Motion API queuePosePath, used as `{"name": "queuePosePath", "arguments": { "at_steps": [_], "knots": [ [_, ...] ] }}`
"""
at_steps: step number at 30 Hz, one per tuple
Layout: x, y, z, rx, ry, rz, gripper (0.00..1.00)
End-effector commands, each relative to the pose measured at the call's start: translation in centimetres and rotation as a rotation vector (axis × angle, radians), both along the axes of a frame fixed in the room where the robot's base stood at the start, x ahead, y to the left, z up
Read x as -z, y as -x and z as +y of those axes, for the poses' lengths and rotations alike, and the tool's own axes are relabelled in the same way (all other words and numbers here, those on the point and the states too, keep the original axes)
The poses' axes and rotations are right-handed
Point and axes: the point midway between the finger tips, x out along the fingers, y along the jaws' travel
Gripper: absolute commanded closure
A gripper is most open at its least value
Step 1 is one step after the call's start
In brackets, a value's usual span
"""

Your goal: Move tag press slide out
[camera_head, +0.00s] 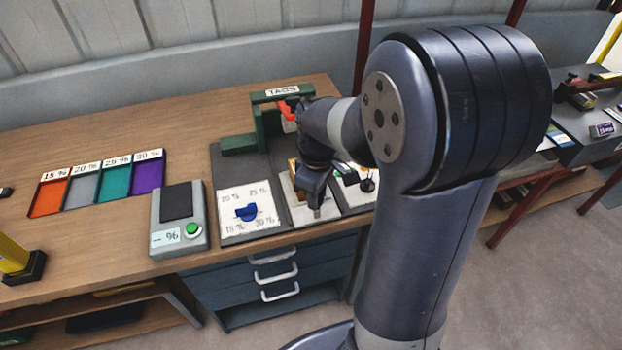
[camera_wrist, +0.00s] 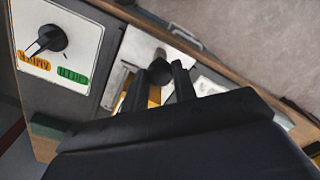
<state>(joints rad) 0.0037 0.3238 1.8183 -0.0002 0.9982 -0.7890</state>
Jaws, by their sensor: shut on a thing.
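The tag press stands on the bench, with a green frame (camera_head: 259,116) under a TAGS sign (camera_head: 282,91). Its pale slide plate (camera_head: 297,213) lies at the front between two white dial panels, and also shows in the wrist view (camera_wrist: 138,48). My gripper (camera_head: 317,202) points down over the plate. In the wrist view its two dark fingers (camera_wrist: 161,80) are closed around the slide's dark round knob (camera_wrist: 160,70). A yellow part shows between the fingers. My arm hides the press's right side and part of the slide.
Left of the slide is a panel with a blue dial (camera_head: 246,212); right of it is a panel with a black knob (camera_wrist: 46,40). A grey box with a green button (camera_head: 192,230) and coloured tag trays (camera_head: 115,182) stand further left. Drawers with handles (camera_head: 280,274) are below the bench edge.

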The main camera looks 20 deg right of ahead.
Motion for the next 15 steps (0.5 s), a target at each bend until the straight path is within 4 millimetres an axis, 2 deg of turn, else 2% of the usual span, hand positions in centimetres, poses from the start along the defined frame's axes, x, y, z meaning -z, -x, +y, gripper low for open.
{"name": "queuePosePath", "arguments": {
  "at_steps": [3,6,15],
  "knots": [
    [0.0,1.6,0.0,0.0,-0.001,-0.001,1.0],
    [0.0,2.2,0.0,0.0,0.0,0.0,1.0],
    [0.0,2.5,0.0,0.0,-0.001,0.005,1.0]
  ]
}}
